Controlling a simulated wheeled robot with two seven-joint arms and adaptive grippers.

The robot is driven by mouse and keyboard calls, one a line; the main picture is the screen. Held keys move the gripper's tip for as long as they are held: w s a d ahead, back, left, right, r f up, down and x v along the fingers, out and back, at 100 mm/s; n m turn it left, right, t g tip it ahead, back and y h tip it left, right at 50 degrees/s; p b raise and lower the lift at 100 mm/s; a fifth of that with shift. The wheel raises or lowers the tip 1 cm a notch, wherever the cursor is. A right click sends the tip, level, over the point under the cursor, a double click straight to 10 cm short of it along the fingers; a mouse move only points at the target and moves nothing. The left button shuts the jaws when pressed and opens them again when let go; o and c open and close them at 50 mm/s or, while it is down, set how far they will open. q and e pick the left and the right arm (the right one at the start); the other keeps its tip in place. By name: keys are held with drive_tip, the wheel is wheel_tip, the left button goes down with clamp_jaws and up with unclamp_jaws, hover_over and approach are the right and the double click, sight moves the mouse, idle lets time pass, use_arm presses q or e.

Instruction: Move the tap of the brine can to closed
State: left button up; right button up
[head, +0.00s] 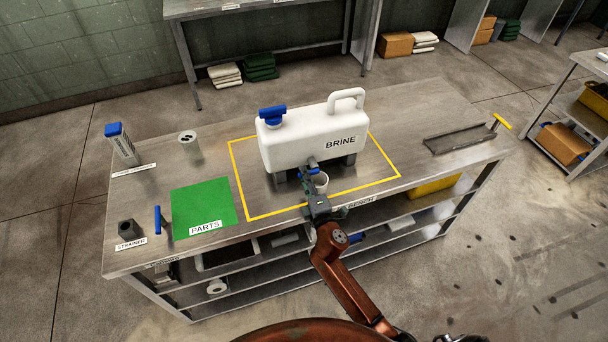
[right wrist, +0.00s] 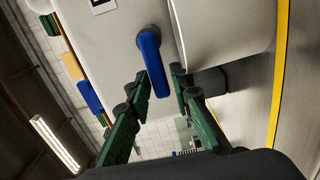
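The white brine can (head: 300,138) stands on the bench inside a yellow outline, with a blue cap and a top handle. Its tap has a blue lever (right wrist: 150,62), seen clearly in the right wrist view; in the head view it is partly hidden by my gripper. My right gripper (head: 313,178) is at the front of the can by the tap. In the right wrist view its green fingers (right wrist: 159,80) are apart, one on each side of the lever's free end; whether either touches it I cannot tell. My left gripper is not in view.
A green parts mat (head: 203,207), a blue-handled tool (head: 160,220) and a strainer (head: 128,230) are to the left. A shallow metal tray (head: 460,138) lies to the right.

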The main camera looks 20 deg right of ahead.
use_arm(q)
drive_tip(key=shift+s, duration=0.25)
use_arm(e)
drive_tip(key=shift+w, duration=0.5)
drive_tip(key=shift+c, duration=0.2)
clamp_jaws()
